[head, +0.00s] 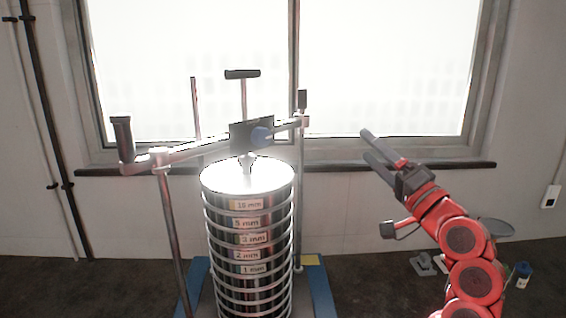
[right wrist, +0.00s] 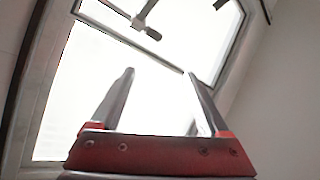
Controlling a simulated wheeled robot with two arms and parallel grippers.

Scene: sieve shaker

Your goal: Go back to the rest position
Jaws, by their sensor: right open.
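The sieve shaker holds a tall stack of metal sieves (head: 250,225) with labels running from 10 mm at the top to 1 mm lower down. A clamp bar (head: 200,151) with handles lies across above the stack. My right gripper (head: 368,146) is raised to the right of the shaker, open and empty, apart from the clamp bar. In the right wrist view its two fingers (right wrist: 160,95) stand apart with only the bright window behind them. My left gripper is not in view.
A bright window (head: 390,65) with a dark sill (head: 390,166) fills the back wall. The space between the shaker and my right gripper is free.

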